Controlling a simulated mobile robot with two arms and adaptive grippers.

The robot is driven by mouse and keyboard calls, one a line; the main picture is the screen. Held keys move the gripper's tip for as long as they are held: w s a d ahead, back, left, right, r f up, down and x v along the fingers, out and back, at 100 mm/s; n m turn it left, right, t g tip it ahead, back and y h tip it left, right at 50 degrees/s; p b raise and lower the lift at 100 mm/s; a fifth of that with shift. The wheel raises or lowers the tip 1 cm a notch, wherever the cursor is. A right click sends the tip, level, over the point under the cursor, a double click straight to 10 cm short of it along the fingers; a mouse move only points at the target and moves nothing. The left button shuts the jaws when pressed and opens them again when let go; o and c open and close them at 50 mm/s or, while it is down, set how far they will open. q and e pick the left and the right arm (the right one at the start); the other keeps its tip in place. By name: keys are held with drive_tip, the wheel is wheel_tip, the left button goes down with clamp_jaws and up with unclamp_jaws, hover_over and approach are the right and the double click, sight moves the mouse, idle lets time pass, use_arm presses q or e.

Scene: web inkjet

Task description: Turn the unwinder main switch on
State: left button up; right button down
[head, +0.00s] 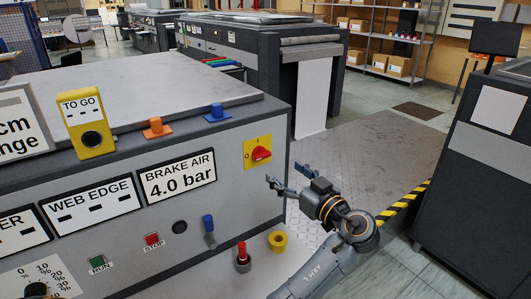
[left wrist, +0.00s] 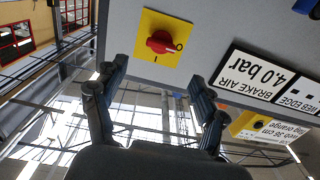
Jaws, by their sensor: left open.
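The main switch is a red rotary knob (head: 261,153) on a yellow square plate, at the right end of the unwinder's grey front panel. In the left wrist view, upside down, the red knob (left wrist: 160,42) lies roughly level, its handle reaching toward the O mark; the I mark is a quarter turn away. My left gripper (head: 287,176) is open and empty, just right of and below the switch in the head view. In the left wrist view its two fingers (left wrist: 157,78) stand either side below the plate, apart from the knob. My right gripper is out of view.
Along the panel are a BRAKE AIR label (head: 178,179), a red stop button (head: 153,240), a green run button (head: 97,262) and a blue lever (head: 208,224). A yellow ring (head: 278,241) and a red-topped peg (head: 242,253) sit low in front. A dark cabinet (head: 490,170) stands at right.

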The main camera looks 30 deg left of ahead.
sight(264, 156)
use_arm(q)
drive_tip(key=p+x, duration=0.2)
drive_tip(key=x, duration=0.6)
drive_tip(key=shift+a, duration=0.2)
drive_tip(key=shift+w+a, duration=0.25)
drive_tip(key=shift+a, duration=0.25)
drive_tip(key=shift+f, duration=0.1)
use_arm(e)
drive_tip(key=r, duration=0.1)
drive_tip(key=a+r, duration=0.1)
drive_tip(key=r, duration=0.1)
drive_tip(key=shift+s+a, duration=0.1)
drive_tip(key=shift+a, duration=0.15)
use_arm(q)
drive_tip(key=shift+c, duration=1)
drive_tip(key=c, duration=1)
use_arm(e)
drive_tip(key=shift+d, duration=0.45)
